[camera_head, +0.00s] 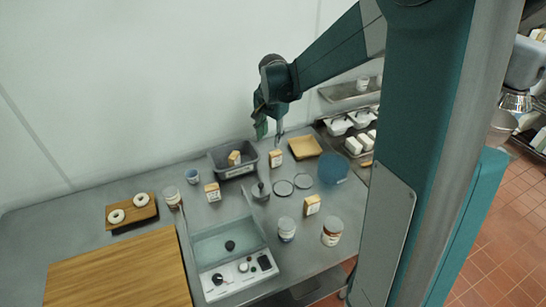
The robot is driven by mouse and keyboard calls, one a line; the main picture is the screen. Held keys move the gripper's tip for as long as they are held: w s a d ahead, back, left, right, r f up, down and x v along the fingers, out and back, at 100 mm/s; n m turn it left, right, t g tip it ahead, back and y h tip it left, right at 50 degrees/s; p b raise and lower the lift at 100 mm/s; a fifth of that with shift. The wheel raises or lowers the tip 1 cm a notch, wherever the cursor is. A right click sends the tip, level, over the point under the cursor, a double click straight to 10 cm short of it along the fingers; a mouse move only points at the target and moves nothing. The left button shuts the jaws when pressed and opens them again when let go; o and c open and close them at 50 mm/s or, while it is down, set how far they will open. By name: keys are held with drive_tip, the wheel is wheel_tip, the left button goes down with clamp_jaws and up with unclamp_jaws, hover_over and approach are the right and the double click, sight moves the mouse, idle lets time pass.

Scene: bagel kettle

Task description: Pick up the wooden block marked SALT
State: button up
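Several small wooden blocks with pale labelled faces stand on the grey counter; the lettering is too small for me to tell which is marked SALT. One block (276,158) stands just below my gripper. Another block (212,192) stands left of centre, one block (312,204) stands to the right near the jars, and one block (234,158) sits in the dark grey bin (218,165). My gripper (270,134) hangs above the back of the counter, pointing down. Its fingers look spread apart with nothing between them.
A wooden board (118,272) and bagels on a small board (132,212) are at left. A wall runs behind.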

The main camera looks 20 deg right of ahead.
sight(276, 153)
drive_tip(key=w+d+f+m, duration=0.1)
drive_tip(key=w+d+f, duration=0.1)
drive_tip(key=f, duration=0.3)
drive_tip(key=w+d+f+m+g, duration=0.1)
drive_tip(key=w+d+f+m, duration=0.1)
drive_tip(key=f, duration=0.3)
drive_tip(key=w+d+f+m+g, duration=0.1)
drive_tip(key=w+d+f, duration=0.1)
drive_tip(key=w+f, duration=0.2)
drive_tip(key=shift+w+d+f+m+p, duration=0.3)
drive_tip(key=shift+f, duration=0.1)
drive_tip(key=shift+f, duration=0.1)
drive_tip(key=shift+f, duration=1.2)
drive_tip(key=shift+f, duration=0.15)
drive_tip(key=shift+f+p, duration=0.45)
drive_tip(key=shift+f, duration=2)
drive_tip(key=shift+c, duration=0.7)
drive_tip(key=c, duration=0.9)
